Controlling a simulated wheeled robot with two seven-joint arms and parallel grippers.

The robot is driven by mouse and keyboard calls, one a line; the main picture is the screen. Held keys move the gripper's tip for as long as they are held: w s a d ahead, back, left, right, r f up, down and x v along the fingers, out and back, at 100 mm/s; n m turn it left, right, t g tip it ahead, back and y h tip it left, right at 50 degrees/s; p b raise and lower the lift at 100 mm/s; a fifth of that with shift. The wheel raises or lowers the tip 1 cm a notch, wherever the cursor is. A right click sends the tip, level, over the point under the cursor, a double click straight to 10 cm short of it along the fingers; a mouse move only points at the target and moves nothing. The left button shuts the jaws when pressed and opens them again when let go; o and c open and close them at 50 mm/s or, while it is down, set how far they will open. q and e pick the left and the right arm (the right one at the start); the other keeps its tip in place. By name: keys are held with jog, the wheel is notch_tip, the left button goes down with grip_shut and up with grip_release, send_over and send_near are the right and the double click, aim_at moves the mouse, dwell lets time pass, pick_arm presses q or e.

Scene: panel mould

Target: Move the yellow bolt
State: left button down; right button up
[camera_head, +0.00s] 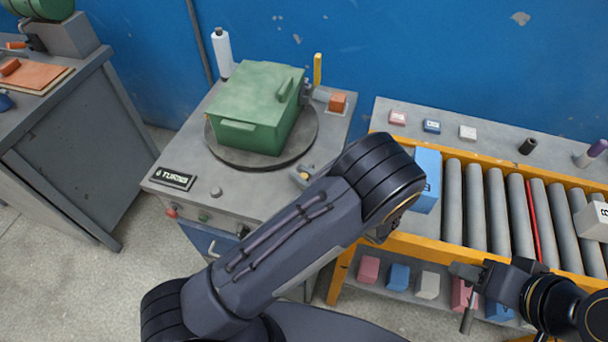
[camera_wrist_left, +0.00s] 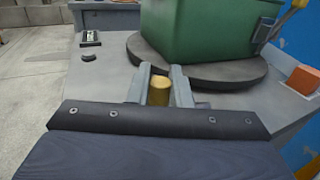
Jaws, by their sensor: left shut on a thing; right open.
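The yellow bolt (camera_wrist_left: 158,93) is a short yellow cylinder between the two grey fingers of my left gripper (camera_wrist_left: 161,88) in the left wrist view. The gripper is shut on it. In the head view a bit of the yellow bolt (camera_head: 302,177) shows at my left gripper (camera_head: 306,172), in front of the round turntable; my arm hides much of this area. The green mould box (camera_head: 258,105) sits on the dark turntable (camera_head: 220,150). My right gripper (camera_head: 467,294) is open and empty at the lower right, in front of the conveyor.
The grey bench top (camera_head: 170,160) carries a "TURNS" sign (camera_head: 173,179), a white bottle (camera_head: 222,52), a yellow post (camera_head: 317,69) and an orange block (camera_head: 337,102). A roller conveyor (camera_head: 490,200) with a blue box (camera_head: 427,180) stands to the right. Coloured blocks lie on its lower shelf.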

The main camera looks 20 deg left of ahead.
pick_arm(q)
jog(key=shift+s, duration=0.1)
jog(key=s, duration=0.3)
jog(key=shift+s, duration=0.4)
jog(key=shift+s+a+f, duration=0.1)
jog(key=shift+s, duration=0.1)
jog(key=c, duration=1.3)
grip_release()
jog(key=shift+s, duration=0.1)
jog(key=shift+c, duration=0.2)
